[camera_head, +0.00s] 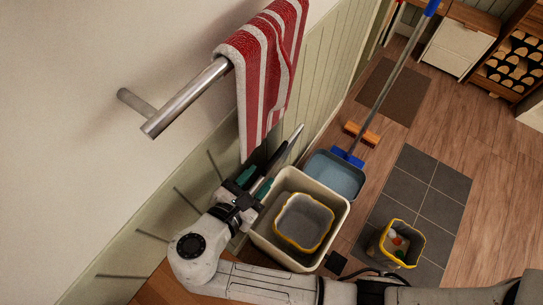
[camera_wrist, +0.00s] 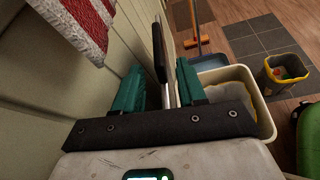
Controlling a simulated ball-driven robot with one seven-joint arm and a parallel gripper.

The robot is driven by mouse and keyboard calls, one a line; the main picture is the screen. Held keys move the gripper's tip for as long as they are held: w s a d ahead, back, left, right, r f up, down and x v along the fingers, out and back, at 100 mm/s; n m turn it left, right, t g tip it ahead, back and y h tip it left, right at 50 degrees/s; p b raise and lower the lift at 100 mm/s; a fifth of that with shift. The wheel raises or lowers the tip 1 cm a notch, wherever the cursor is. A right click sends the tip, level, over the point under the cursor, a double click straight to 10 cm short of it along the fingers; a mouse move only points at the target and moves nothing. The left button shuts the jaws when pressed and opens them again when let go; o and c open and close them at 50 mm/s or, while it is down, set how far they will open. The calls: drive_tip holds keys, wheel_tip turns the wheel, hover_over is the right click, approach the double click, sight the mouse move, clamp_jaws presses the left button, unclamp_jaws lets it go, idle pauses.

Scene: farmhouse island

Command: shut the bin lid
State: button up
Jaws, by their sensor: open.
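The beige bin (camera_head: 257,228) stands by the green panelled wall with its top open. A grey liner (camera_head: 303,222) with a yellow rim shows inside it. A thin upright plate (camera_head: 291,146), dark on one side and pale on the other, stands at the bin's wall side and looks like the raised lid. In the wrist view it shows nearly edge-on (camera_wrist: 159,50), in line with the gap between my fingers. My gripper (camera_head: 254,182) has teal fingers, spread and empty, at the bin's wall-side edge. I cannot tell if a finger touches the lid. The bin's rim (camera_wrist: 262,105) shows right of my fingers.
A red-and-white towel (camera_head: 262,70) hangs on a metal rail (camera_head: 190,95) above my gripper. A blue-grey tub (camera_head: 335,175) and a broom (camera_head: 361,133) stand beyond the bin. A small yellow-rimmed bucket (camera_head: 398,246) with items stands on dark tiles (camera_head: 425,190).

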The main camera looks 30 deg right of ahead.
sight(270, 165)
drive_tip(key=x, duration=0.9)
drive_tip(key=shift+d+f+p, duration=0.1)
drive_tip(key=shift+p, duration=0.2)
clamp_jaws()
